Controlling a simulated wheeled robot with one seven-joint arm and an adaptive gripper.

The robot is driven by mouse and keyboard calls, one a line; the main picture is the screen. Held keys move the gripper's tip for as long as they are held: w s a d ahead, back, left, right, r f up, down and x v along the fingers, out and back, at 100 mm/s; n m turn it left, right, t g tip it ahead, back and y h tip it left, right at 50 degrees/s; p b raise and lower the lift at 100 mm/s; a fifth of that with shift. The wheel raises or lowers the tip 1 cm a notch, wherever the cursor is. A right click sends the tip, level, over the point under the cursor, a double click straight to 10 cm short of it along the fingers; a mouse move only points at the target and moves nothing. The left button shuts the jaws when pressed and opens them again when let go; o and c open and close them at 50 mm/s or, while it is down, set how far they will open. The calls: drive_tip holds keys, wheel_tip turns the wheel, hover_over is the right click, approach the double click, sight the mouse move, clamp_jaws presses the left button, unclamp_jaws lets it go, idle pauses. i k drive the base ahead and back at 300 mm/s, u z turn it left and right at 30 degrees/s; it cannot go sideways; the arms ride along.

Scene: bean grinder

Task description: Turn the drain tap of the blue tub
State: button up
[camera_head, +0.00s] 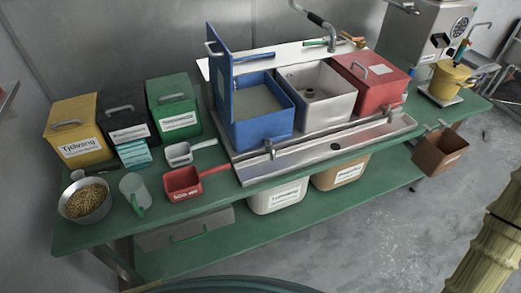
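The blue tub (265,128) stands in the metal sink tray on the green bench, left of the white tub. Its blue lid (217,70) stands open and upright at its left side, and its inside looks grey-green. A small metal drain tap (271,149) shows low at its front, over the tray's front edge. I cannot tell from here whether the tap is open or shut. My gripper is not in view.
An open white tub (325,111) and a closed red tub (372,82) stand to the right. A similar tap (391,112) is at the red tub. A red scoop (184,183), clear jug (133,190) and bowl of grain (86,201) sit left. Open floor lies before the bench.

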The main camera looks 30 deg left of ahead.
sight(269, 140)
drive_tip(key=k, duration=0.35)
drive_tip(key=u, duration=0.75)
